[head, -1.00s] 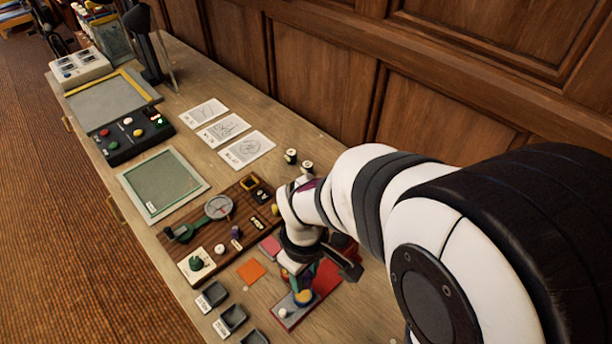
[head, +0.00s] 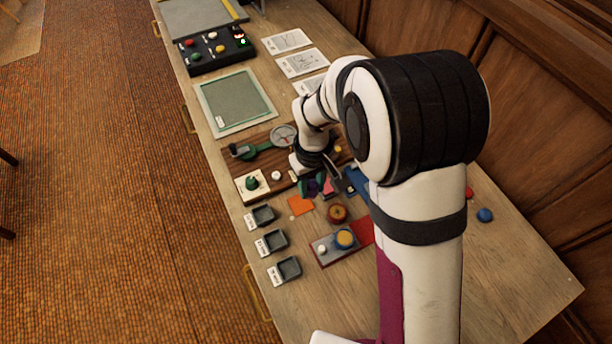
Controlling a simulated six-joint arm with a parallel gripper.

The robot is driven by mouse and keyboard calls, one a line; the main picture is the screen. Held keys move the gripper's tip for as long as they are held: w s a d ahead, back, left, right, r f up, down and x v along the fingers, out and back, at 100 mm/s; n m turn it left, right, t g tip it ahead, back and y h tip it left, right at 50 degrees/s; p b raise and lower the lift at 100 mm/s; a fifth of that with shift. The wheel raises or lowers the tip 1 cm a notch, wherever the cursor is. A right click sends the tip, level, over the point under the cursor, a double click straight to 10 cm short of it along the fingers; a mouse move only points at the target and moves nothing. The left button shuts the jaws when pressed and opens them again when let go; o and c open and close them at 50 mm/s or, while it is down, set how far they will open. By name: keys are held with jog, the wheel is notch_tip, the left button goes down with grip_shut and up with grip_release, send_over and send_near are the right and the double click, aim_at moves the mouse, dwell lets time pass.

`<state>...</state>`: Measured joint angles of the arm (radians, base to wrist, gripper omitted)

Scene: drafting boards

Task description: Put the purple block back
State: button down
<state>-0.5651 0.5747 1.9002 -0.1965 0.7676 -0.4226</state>
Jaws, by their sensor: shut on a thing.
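My gripper (head: 322,181) is low over the table, between the dark wooden panel and the orange square. It is shut on what looks like the purple block (head: 314,187), a small dark purple piece. A green patch shows beside the block, and the arm and fingers hide part of it. I cannot tell whether the block touches the surface below. The orange square (head: 301,205) lies flat just in front of the gripper. A blue piece (head: 357,181) and a pinkish-red patch lie to the right, partly hidden by my arm.
Three small dark trays (head: 272,241) with labels stand along the left front. A red-and-grey board (head: 333,246) carries a white knob and a yellow disc. A round brown-orange piece (head: 337,213) sits behind it. Bare table lies at the front right, near a blue knob (head: 485,215).

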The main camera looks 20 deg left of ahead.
aim_at(301, 204)
jog(key=shift+s+a+f, duration=0.1)
jog(key=shift+a+f, duration=0.35)
jog(key=shift+a, duration=0.2)
jog(key=shift+a+f, duration=0.4)
jog(key=shift+a, duration=0.2)
jog(key=shift+f, duration=1.9)
jog(key=c, duration=0.6)
grip_release()
jog(key=shift+f, duration=0.15)
jog(key=shift+o, duration=0.2)
